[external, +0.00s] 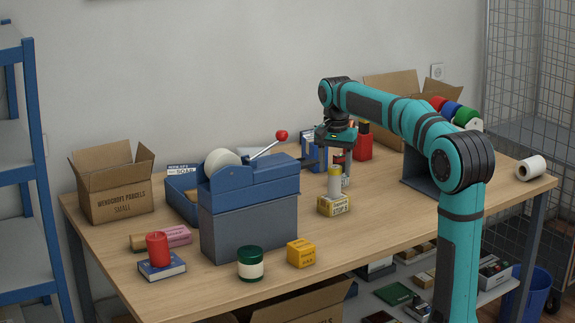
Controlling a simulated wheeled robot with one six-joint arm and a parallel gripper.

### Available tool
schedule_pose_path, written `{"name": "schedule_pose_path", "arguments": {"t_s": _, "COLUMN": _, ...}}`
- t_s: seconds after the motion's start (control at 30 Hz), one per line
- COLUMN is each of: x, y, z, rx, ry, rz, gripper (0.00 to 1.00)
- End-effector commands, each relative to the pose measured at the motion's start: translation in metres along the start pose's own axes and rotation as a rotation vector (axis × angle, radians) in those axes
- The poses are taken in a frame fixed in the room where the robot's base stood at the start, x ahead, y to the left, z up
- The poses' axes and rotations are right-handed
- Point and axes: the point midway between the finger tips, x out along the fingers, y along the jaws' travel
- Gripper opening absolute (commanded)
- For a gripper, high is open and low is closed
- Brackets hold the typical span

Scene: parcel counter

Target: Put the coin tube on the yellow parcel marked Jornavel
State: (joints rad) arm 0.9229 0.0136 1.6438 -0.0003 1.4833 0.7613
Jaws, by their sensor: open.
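A small upright tube (334,184), grey and yellowish, stands on top of a yellow and white box (335,206) near the middle of the table. The print on this box is too small to read surely. My gripper (338,170) points down right at the tube's upper end, with its jaws open. Whether a finger touches the tube cannot be told. A second, orange-yellow box (301,254) with dark print sits near the front edge, with nothing on it.
A blue-grey dispenser (248,215) with a red-knobbed lever stands left of the gripper. A green-and-white jar (250,264), a red cylinder (157,249) on a blue book (162,269) and an open carton (112,190) lie further left. Table right of the yellow box is clear.

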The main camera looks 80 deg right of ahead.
Motion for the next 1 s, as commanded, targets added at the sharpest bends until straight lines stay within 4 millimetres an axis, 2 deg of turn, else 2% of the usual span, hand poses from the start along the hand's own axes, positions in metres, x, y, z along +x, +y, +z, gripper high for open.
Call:
{"name": "schedule_pose_path", "arguments": {"t_s": 0.03, "x": -0.011, "y": 0.0, "z": 0.0, "rx": 0.0, "ry": 0.002, "rz": -0.002, "gripper": 0.57}}
{"name": "schedule_pose_path", "arguments": {"t_s": 0.2, "x": -0.043, "y": 0.0, "z": 0.0, "rx": -0.001, "ry": 0.001, "rz": -0.001, "gripper": 0.57}}
{"name": "schedule_pose_path", "arguments": {"t_s": 0.4, "x": -0.066, "y": 0.0, "z": 0.0, "rx": -0.001, "ry": 0.001, "rz": -0.001, "gripper": 0.57}}
{"name": "schedule_pose_path", "arguments": {"t_s": 0.6, "x": -0.074, "y": 0.0, "z": 0.0, "rx": -0.001, "ry": 0.0, "rz": 0.0, "gripper": 0.57}}
{"name": "schedule_pose_path", "arguments": {"t_s": 1.0, "x": -0.075, "y": 0.0, "z": 0.0, "rx": -0.001, "ry": 0.001, "rz": 0.0, "gripper": 0.57}}
